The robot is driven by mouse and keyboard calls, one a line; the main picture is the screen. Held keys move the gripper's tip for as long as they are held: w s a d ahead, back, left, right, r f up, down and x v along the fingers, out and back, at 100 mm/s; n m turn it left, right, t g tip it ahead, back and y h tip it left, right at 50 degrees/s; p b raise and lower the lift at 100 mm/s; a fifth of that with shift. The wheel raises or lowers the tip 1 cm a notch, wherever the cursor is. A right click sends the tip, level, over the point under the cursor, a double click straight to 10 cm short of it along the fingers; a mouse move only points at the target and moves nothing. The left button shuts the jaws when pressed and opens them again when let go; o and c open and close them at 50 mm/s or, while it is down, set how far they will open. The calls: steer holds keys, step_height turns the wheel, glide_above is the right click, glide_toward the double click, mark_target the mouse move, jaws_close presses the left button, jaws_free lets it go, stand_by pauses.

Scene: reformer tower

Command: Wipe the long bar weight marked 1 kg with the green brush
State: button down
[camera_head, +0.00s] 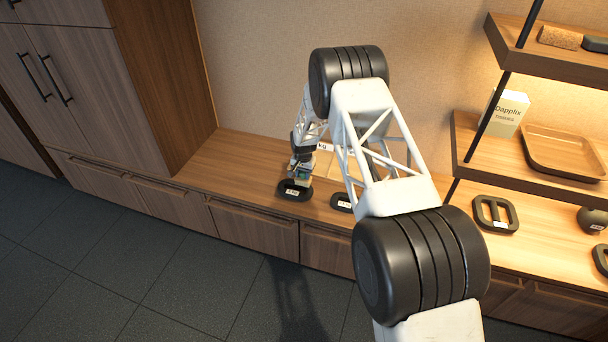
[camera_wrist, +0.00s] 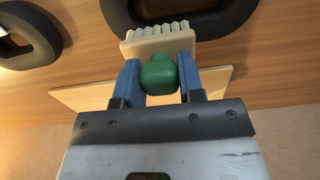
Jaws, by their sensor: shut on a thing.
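My gripper (camera_wrist: 160,78) is shut on the green brush (camera_wrist: 158,74), with a blue finger on either side of its rounded green handle. The brush's cream ridged bristle head (camera_wrist: 158,42) points away from the gripper, towards a dark weight (camera_wrist: 185,30) at the top of the wrist view; I cannot tell whether they touch. In the head view my gripper (camera_head: 301,170) is low over the bench, just above a dark ring-shaped weight (camera_head: 283,188) with a white label. A similar labelled weight (camera_head: 335,203) is partly hidden by my arm. The labels are too small to read surely.
A dark weight with a long slot (camera_head: 478,210) lies further right on the bench (camera_head: 235,155), near a round dark weight (camera_head: 590,220). A pale card marked "kg" (camera_head: 326,147) stands behind my gripper. Shelves at right hold a tissue box (camera_head: 505,112) and wooden tray (camera_head: 537,168). Bench left of my gripper is clear.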

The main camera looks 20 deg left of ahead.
steer(key=shift+a+f, duration=0.15)
steer(key=shift+a, duration=0.5)
steer(key=shift+d, duration=0.1)
steer(key=shift+s+d, duration=0.1)
steer(key=shift+d, duration=0.65)
steer(key=shift+d, duration=0.1)
steer(key=shift+d+r, duration=0.2)
steer(key=shift+d, duration=0.45)
steer(key=shift+a, duration=0.15)
